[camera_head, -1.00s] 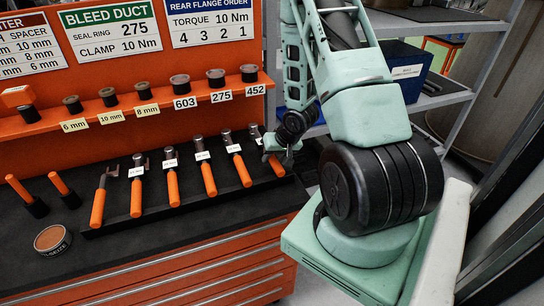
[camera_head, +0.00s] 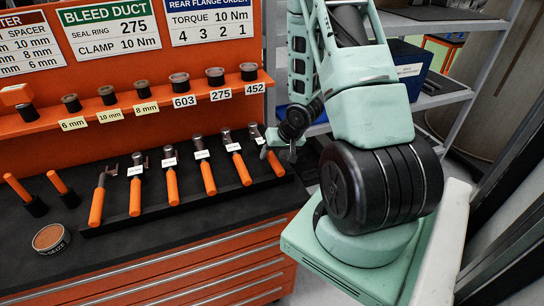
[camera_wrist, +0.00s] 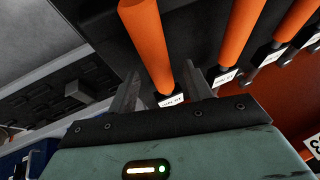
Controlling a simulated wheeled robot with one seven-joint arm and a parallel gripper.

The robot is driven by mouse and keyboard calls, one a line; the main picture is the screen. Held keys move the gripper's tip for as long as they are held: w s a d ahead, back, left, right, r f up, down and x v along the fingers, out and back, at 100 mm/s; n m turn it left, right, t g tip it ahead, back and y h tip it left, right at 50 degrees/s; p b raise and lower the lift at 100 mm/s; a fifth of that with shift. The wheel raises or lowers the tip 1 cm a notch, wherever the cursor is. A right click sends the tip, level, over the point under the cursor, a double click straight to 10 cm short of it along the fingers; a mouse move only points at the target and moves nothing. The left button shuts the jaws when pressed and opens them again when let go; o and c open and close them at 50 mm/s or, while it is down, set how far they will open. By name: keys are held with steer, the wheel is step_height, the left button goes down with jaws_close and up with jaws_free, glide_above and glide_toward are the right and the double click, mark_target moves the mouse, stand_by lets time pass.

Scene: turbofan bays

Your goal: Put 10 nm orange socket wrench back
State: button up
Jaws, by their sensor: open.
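An orange-handled wrench (camera_head: 273,160) lies at the right end of a row of similar tools in the black tray (camera_head: 180,213). My gripper (camera_head: 291,152) is beside its upper part. In the wrist view my gripper (camera_wrist: 165,92) is open, with fingers on either side of the lower end of an orange handle (camera_wrist: 146,40). A white label (camera_wrist: 170,100) shows between the fingers, but I cannot read it surely. The finger faces look apart from the handle. My arm hides part of the area to the right.
An orange shelf (camera_head: 160,108) with spools and number tags runs above the tray. A round tin (camera_head: 51,239) and two orange-handled tools (camera_head: 63,189) stand to the left. A grey rack (camera_head: 455,98) with a blue bin stands at the right.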

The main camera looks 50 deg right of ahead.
steer(key=p+v, duration=1.2)
steer(key=v, duration=0.3)
steer(key=shift+r+p, duration=0.15)
steer(key=shift+p, duration=0.25)
steer(key=shift+s, duration=0.1)
